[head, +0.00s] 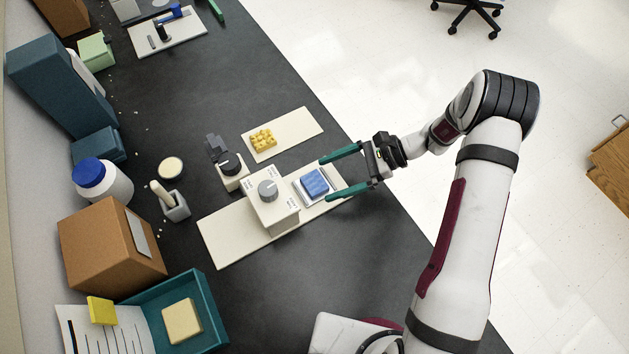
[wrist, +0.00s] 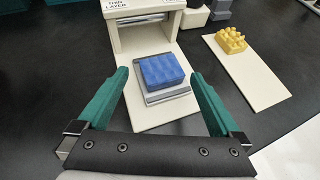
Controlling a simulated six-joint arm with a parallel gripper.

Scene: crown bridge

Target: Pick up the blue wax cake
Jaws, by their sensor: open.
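The blue wax cake (head: 315,183) is a small block with a bumpy top. It sits on a small grey metal plate (wrist: 168,95) at the end of a cream board, in front of a cream box-shaped device (head: 272,205) with a grey knob. My gripper (head: 343,172) is open, its two green fingers spread on either side of the cake and apart from it. In the wrist view the cake (wrist: 163,71) shows between and beyond the fingertips, with nothing held. The gripper's exact height over the board is hard to tell.
A yellow bumpy block (head: 263,139) lies on a separate cream board (head: 305,130) beside the device. A small device with a dark knob (head: 231,165) stands behind. A teal tray (head: 207,310) and brown box (head: 110,245) are at the left. The black counter is bare towards its front edge.

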